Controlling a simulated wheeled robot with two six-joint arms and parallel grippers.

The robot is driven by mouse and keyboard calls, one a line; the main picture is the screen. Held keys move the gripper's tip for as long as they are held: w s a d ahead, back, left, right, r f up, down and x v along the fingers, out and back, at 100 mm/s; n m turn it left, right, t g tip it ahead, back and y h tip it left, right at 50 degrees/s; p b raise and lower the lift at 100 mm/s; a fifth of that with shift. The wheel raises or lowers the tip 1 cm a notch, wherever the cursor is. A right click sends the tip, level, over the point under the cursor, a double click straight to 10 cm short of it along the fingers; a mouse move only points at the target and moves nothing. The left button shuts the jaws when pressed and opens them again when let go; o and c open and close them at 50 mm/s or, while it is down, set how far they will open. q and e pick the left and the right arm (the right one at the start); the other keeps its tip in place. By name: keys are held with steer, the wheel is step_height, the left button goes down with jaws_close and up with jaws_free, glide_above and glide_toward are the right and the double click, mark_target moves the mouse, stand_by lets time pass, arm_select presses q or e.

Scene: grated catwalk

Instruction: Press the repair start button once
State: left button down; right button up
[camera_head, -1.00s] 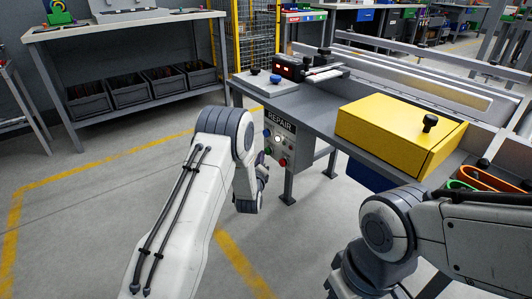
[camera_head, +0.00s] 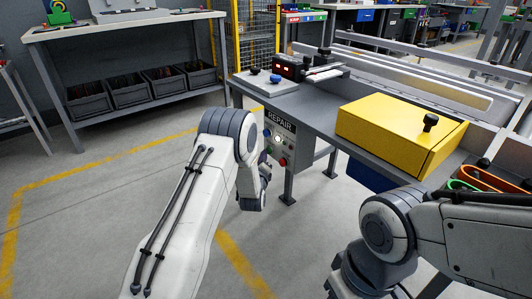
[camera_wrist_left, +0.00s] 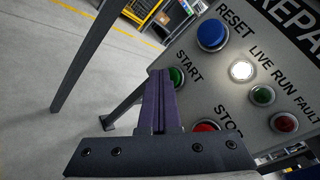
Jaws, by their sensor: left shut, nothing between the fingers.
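The repair panel (camera_head: 281,142) hangs on the front of the grey workbench, under the label REPAIR. In the left wrist view its tilted grey face (camera_wrist_left: 240,110) carries a green START button (camera_wrist_left: 177,77), partly hidden behind my fingers. A blue RESET button (camera_wrist_left: 212,35) sits above it and a red STOP button (camera_wrist_left: 206,127) below. My left gripper (camera_head: 266,170) is shut and empty beside the panel. In the left wrist view its closed fingertips (camera_wrist_left: 158,76) overlap the START button's left edge. I cannot tell whether they touch it. My right gripper is not visible.
A lit white LIVE lamp (camera_wrist_left: 241,70), a green RUN lamp (camera_wrist_left: 263,95) and a red FAULT lamp (camera_wrist_left: 285,122) share the panel. A bench leg (camera_head: 289,178) stands close to my left gripper. A yellow box (camera_head: 395,130) sits on the bench. Open floor lies left.

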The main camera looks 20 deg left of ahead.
arm_select(q)
steer(key=shift+w+d, duration=0.15)
stand_by(0.4)
steer(key=shift+s+a, duration=0.75)
steer(key=shift+s, duration=0.25)
steer(key=shift+s+a+p, duration=0.35)
steer(key=shift+s+a, duration=0.45)
steer(key=shift+s, duration=0.2)
steer(key=shift+s+a+p, duration=0.3)
steer(key=shift+s+a, duration=0.45)
steer(key=shift+s, duration=0.25)
